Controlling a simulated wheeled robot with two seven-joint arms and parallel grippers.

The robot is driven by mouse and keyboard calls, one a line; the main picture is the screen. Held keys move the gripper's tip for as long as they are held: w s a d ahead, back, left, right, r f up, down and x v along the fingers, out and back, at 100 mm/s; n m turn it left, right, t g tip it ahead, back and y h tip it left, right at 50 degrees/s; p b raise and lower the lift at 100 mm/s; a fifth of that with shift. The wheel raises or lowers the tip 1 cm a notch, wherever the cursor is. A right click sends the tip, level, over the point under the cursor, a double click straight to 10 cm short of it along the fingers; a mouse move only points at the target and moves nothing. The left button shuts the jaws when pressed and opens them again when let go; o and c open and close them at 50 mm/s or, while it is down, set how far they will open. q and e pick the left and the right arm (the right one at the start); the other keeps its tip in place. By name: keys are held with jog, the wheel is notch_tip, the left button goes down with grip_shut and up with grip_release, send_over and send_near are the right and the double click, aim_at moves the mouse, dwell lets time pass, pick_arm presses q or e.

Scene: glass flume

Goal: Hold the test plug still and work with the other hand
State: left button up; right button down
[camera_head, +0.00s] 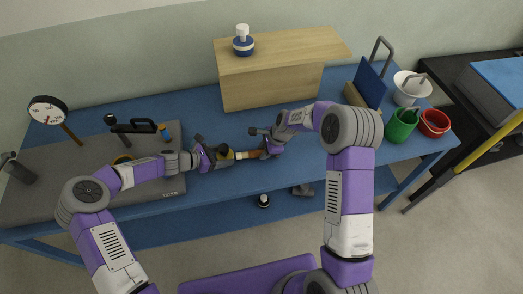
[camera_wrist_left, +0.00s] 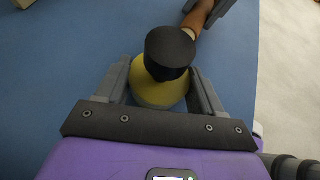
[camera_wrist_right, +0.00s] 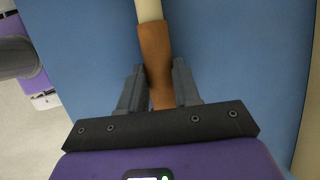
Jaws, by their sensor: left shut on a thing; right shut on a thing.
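In the head view my left gripper (camera_head: 220,156) is over the blue bench, left of my right gripper (camera_head: 266,148). My right gripper is shut on a brown handle (camera_wrist_right: 155,58) with a cream section (camera_wrist_right: 148,10) beyond it. The cream section (camera_head: 242,155) lies between the grippers. Whether it touches the plug is hidden.
A grey mat (camera_head: 40,190) with a dial gauge (camera_head: 47,110) is at the left of the bench (camera_head: 215,183). A wooden box (camera_head: 270,85) bearing a bottle (camera_head: 243,42) stands behind the grippers. Green (camera_head: 401,126) and red (camera_head: 434,122) buckets and a white bowl (camera_head: 411,90) are at the right.

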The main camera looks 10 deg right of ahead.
jog(key=shift+d, duration=1)
jog(key=shift+s+r, duration=0.1)
jog(key=shift+r, duration=2.45)
pick_arm(q)
jog(key=o, duration=0.9)
jog(key=v, duration=0.7)
jog(key=shift+s+a+r, duration=0.1)
jog(key=shift+a+r, duration=0.05)
jog(key=shift+a, duration=0.1)
jog(key=shift+r, duration=0.1)
pick_arm(e)
jog(key=shift+r, duration=0.1)
